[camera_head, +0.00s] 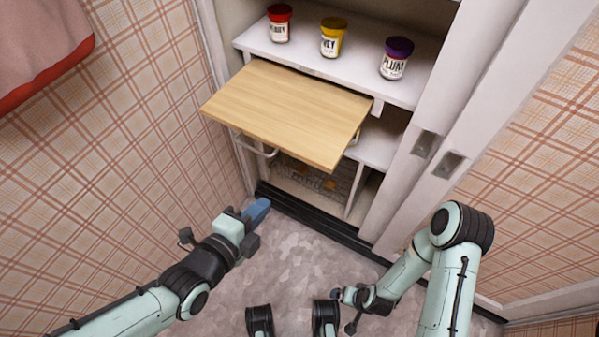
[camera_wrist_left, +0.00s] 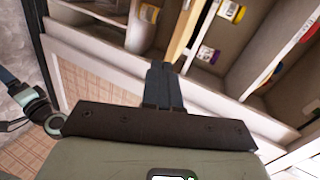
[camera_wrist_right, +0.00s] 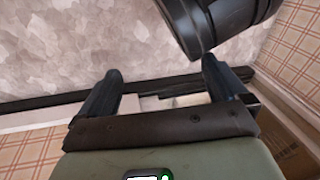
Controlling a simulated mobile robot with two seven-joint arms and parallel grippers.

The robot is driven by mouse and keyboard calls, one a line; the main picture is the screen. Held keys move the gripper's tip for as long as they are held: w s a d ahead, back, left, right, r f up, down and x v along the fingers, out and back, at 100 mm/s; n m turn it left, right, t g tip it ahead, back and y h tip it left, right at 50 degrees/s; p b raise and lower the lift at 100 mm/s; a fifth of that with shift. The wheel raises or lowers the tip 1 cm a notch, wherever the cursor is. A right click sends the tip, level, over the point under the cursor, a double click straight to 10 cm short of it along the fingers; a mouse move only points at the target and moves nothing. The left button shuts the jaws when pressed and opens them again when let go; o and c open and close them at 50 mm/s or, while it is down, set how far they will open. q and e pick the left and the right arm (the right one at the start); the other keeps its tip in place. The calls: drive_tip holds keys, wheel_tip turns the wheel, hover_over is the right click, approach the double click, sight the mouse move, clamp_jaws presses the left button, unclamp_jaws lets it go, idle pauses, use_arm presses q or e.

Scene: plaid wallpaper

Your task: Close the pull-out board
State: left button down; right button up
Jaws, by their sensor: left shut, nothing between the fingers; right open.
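The pull-out board (camera_head: 288,108) is a light wooden panel that sticks out of the cupboard below the jar shelf. A metal handle or rail (camera_head: 255,146) shows under its left front edge. My left gripper (camera_head: 258,208) is shut and empty, in front of the cupboard, below and left of the board's front edge. In the left wrist view its closed fingers (camera_wrist_left: 160,82) point towards the board's edge (camera_wrist_left: 182,32). My right gripper (camera_head: 343,296) is low over the floor at the front, away from the board; its fingers are apart in the right wrist view (camera_wrist_right: 165,88).
Red, yellow and purple-lidded jars (camera_head: 396,58) stand on the white shelf (camera_head: 310,62) above the board. A wire basket (camera_head: 310,180) sits underneath. Sliding doors (camera_head: 450,130) stand on the right. A plaid wall is close on the left. The grey floor (camera_head: 290,250) in front is open.

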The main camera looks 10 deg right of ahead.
use_arm(q)
drive_tip(key=r+m, duration=0.1)
approach(303, 159)
drive_tip(key=x, duration=0.5)
drive_tip(key=shift+w+f, duration=0.1)
drive_tip(key=shift+f, duration=0.35)
drive_tip(key=shift+w+d, duration=0.3)
drive_tip(key=shift+w, duration=0.15)
use_arm(e)
drive_tip(key=shift+w+d+f, duration=0.15)
drive_tip(key=shift+d+f, duration=0.05)
drive_tip(key=shift+f, duration=0.25)
